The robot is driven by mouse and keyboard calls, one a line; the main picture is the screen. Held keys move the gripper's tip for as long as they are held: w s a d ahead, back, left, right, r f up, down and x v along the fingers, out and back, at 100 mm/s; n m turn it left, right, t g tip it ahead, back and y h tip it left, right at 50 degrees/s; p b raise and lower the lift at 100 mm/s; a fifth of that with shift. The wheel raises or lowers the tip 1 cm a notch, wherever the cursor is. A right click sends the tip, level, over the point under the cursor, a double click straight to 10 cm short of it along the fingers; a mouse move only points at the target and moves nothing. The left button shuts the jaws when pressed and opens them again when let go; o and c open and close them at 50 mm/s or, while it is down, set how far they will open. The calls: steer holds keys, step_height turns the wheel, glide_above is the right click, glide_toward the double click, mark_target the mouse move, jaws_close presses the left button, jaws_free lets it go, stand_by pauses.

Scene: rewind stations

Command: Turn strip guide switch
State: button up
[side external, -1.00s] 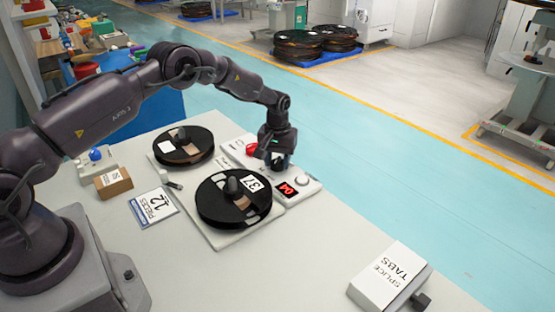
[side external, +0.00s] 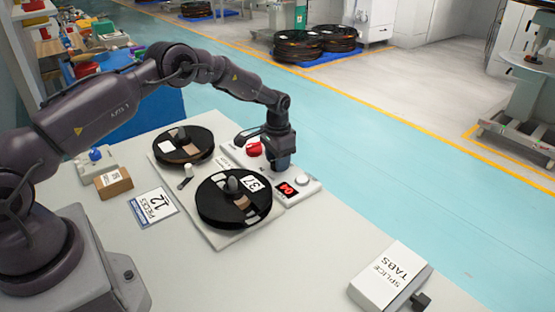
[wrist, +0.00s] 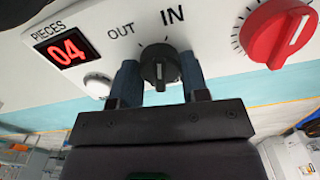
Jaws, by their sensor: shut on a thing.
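The strip guide switch (wrist: 159,66) is a black knob on a white panel, between the printed words OUT and IN in the wrist view. My gripper (wrist: 161,88) has one blue-grey finger on each side of this knob and is shut on it. In the side external view my gripper (side external: 281,167) points down at the panel and hides the knob. A small white-topped guide part (side external: 187,171) stands beside the reels. Which word the knob points to is hard to tell.
A red dial (wrist: 278,32) sits close to the switch. The PIECES display (wrist: 66,49) reads 04, with a round white button (wrist: 98,85) beside it. A reel marked 37 (side external: 234,200) and another reel (side external: 184,145) lie near. The front table is clear around the splice tabs box (side external: 390,275).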

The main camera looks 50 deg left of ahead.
mark_target(274, 166)
steer(key=shift+r+m, duration=0.1)
steer(key=shift+m, duration=1.3)
steer(key=o, duration=0.9)
step_height(274, 166, up, 13)
steer(key=shift+f, duration=0.1)
steer(key=s+d+r+n+t, duration=0.1)
steer(key=s+d+r+t, duration=0.1)
steer(key=s+r, duration=0.4)
steer(key=s+d+r+n+t, duration=0.1)
steer(key=s+d+r, duration=0.4)
steer(key=s, duration=1.1)
steer(key=s+d+r+n+t, duration=0.2)
steer(key=s+d+r, duration=0.2)
steer(key=s+r, duration=0.4)
steer(key=shift+s+r+t, duration=0.15)
steer(key=shift+s, duration=0.9)
steer(key=shift+s+r+t, duration=0.15)
steer(key=shift+s, duration=0.9)
